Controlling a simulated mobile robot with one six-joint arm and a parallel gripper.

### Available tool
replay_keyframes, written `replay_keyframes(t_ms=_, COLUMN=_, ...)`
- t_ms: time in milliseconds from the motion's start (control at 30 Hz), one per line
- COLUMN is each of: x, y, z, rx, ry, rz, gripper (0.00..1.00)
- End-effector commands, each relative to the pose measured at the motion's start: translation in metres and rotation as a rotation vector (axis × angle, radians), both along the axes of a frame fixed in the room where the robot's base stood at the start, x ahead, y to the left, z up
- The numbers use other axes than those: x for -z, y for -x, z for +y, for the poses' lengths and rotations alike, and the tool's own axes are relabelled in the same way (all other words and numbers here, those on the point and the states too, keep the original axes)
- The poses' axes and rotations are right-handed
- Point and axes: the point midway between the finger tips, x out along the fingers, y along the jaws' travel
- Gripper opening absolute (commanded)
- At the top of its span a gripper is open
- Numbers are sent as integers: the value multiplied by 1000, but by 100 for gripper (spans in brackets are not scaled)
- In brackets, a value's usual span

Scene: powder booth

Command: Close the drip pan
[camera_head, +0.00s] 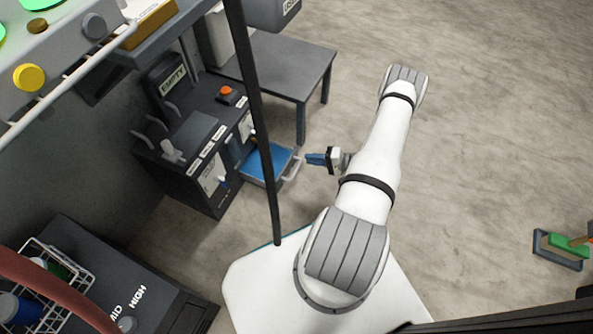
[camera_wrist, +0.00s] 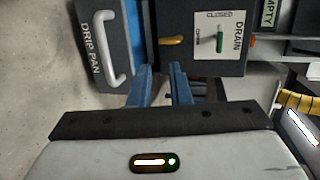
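The drip pan (camera_head: 268,182) is pulled out of the dark cabinet like a drawer, with its blue inside showing in the head view. Its pale handle (camera_head: 293,171) is on its front, facing my gripper (camera_head: 310,158). In the wrist view the pan's dark front (camera_wrist: 92,14) bears the words DRIP PAN, and its white handle (camera_wrist: 113,62) is at upper left. My gripper (camera_wrist: 161,68) has two blue fingers spread apart with nothing between them. The fingers point toward the cabinet and are apart from the handle, which lies to their left in the wrist view.
A DRAIN panel (camera_wrist: 219,32) with a green lever is right of the pan in the wrist view. A dark table (camera_head: 285,65) stands behind. A dark pole (camera_head: 257,110) crosses the head view. Floor at right is mostly clear.

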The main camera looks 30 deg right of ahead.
Motion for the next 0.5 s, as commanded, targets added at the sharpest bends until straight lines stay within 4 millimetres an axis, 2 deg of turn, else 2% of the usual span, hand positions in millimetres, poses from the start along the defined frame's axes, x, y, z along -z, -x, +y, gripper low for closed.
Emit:
replay_keyframes(t_ms=33, x=33, y=8, z=-2, rx=44, ry=-8, rz=-10, gripper=17)
replay_keyframes(t_ms=100, x=56, y=15, z=-5, rx=92, ry=-7, rz=-25, gripper=17)
replay_keyframes(t_ms=200, x=76, y=21, z=-7, rx=137, ry=-4, rz=-39, gripper=17)
replay_keyframes(t_ms=367, x=88, y=20, z=-4, rx=160, ry=-1, rz=-48, gripper=17)
replay_keyframes(t_ms=500, x=92, y=5, z=9, rx=157, ry=-1, rz=-48, gripper=17)
